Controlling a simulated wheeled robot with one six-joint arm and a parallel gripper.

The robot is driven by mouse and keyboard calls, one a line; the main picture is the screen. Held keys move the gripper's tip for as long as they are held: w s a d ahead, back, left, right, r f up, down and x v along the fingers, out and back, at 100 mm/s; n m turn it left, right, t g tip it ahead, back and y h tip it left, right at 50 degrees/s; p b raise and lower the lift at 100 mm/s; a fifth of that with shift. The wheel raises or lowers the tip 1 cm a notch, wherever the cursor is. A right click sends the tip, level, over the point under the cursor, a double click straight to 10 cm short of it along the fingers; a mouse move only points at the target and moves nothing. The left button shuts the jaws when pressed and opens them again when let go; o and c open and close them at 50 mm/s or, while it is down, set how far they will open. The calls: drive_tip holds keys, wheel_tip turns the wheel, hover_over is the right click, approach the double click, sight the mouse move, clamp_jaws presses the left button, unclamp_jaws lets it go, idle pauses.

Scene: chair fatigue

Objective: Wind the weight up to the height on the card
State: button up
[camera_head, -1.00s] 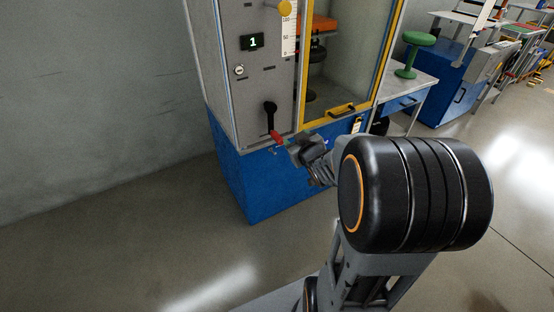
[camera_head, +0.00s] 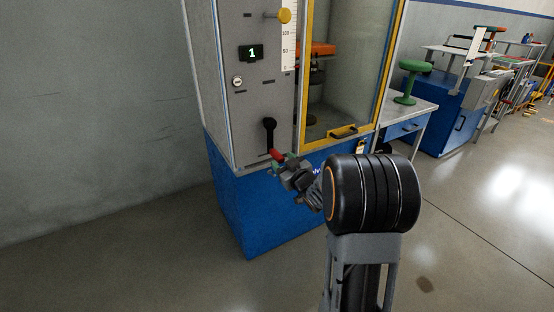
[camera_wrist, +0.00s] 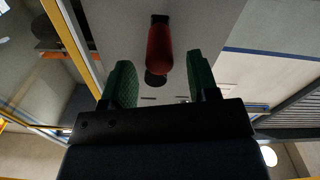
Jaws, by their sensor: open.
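A black crank (camera_head: 269,132) with a red handle (camera_head: 277,154) is on the grey front panel of the test machine, its arm hanging down. My gripper (camera_head: 284,161) is open at the red handle. In the wrist view the red handle (camera_wrist: 160,48) stands between and beyond my green finger pads (camera_wrist: 160,82), with gaps at both sides. A white scale strip (camera_head: 289,45) with numbers runs up the panel's right edge. Behind the window are an orange part (camera_head: 318,48) and dark parts; I cannot tell which is the weight. I cannot make out a height card.
The panel has a display (camera_head: 251,53) reading 1, a key switch (camera_head: 237,82) and a yellow knob (camera_head: 284,16). The yellow-framed window has a handle (camera_head: 343,132). A green stool (camera_head: 410,80) stands on a side table to the right. The floor in front is clear.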

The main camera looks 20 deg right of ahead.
sight(277, 155)
drive_tip(key=shift+w+a+b, duration=0.15)
drive_tip(key=shift+w+b, duration=0.1)
drive_tip(key=shift+w, duration=1)
drive_tip(key=shift+w+a+b, duration=0.15)
drive_tip(key=shift+w+b, duration=0.05)
drive_tip(key=shift+w, duration=1)
drive_tip(key=shift+c, duration=0.4)
clamp_jaws()
